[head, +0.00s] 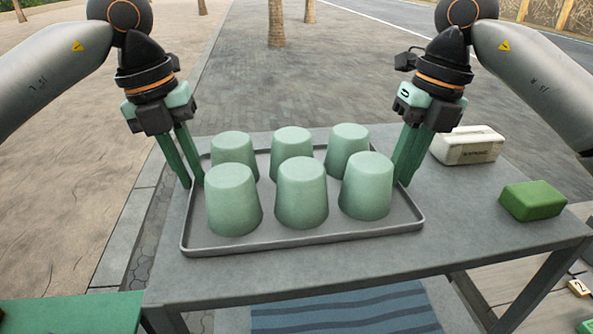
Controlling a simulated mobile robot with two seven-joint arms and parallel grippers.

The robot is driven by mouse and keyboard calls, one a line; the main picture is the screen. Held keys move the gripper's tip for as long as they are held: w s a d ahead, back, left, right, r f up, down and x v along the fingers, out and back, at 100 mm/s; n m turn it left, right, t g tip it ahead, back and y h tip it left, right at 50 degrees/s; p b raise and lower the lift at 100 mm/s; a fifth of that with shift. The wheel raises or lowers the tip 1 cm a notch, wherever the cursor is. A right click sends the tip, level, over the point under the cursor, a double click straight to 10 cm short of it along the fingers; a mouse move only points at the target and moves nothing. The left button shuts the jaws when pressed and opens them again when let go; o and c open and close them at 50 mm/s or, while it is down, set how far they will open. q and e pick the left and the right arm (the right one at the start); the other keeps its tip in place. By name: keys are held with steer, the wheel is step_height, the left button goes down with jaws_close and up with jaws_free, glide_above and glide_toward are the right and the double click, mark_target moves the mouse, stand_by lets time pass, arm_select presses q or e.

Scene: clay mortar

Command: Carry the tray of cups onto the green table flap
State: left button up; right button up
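A grey rimmed tray (300,240) lies on the grey table, with several pale green cups (302,193) upside down on it in two rows. My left gripper (194,185) points down at the tray's left rim; its two green fingers are apart, and I cannot make out whether the rim lies between them. My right gripper (404,180) points down at the tray's right rim beside the cups; its fingers overlap in this view, so their gap is hidden. A flat green surface (70,313), which looks like the table flap, shows at the lower left, partly cut off.
On the grey table (460,240), right of the tray, are a green block (532,201) and a whitish box (467,146). A blue striped mat (345,312) lies below the table's front edge. Tree trunks stand far behind on the paving.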

arm_select(q)
jaws_close()
arm_select(e)
jaws_close()
arm_select(q)
steer(key=shift+a, duration=0.1)
arm_select(e)
steer(key=shift+d, duration=0.1)
stand_by(0.8)
arm_select(q)
steer(key=shift+r, duration=0.15)
arm_select(e)
steer(key=shift+r, duration=0.1)
